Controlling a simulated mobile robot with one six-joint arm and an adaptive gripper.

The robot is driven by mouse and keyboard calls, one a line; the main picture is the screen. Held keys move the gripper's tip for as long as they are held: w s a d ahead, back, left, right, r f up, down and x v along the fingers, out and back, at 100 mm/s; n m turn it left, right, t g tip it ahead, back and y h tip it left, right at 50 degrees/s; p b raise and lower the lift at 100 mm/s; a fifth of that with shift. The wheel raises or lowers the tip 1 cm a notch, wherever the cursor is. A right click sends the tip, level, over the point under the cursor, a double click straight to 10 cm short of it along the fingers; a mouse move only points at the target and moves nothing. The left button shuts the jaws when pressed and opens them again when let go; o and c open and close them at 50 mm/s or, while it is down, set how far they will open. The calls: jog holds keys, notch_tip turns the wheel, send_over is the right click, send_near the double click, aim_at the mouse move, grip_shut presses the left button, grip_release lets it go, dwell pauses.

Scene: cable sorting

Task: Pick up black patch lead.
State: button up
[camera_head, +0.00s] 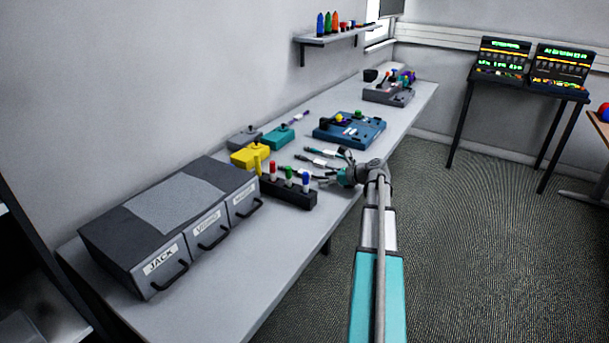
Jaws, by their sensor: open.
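My gripper (336,176) is at the front edge of the grey bench, past the black block with coloured plugs. It points left over the bench, and its jaws are open. Several short, thin leads with pale and dark parts lie just left of and beyond it. One dark-ended lead (313,161) lies close to the gripper, and another (322,150) lies slightly farther back. They are too small to tell which is the black patch lead. I see no lead held between the fingers, though the wrist partly hides this area.
The bench (210,275) holds a drawer unit labelled JACK (160,262), a black plug block (288,192), a yellow box (248,155), a teal box (278,137) and a blue panel (349,131). A wall shelf (335,36) hangs above. Two lit consoles (530,65) stand right.

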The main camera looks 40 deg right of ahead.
grip_shut()
dwell(0.3)
jog(key=shift+r, duration=0.2)
notch_tip(320, 180, up, 3)
jog(key=p, duration=0.3)
jog(key=s+a+r+p, duration=0.4)
jog(key=s+r+p, duration=0.5)
jog(key=s, duration=0.4)
jog(key=shift+s+a+r+p, duration=0.2)
jog(key=shift+r+p, duration=0.15)
jog(key=shift+p, duration=0.15)
dwell(0.3)
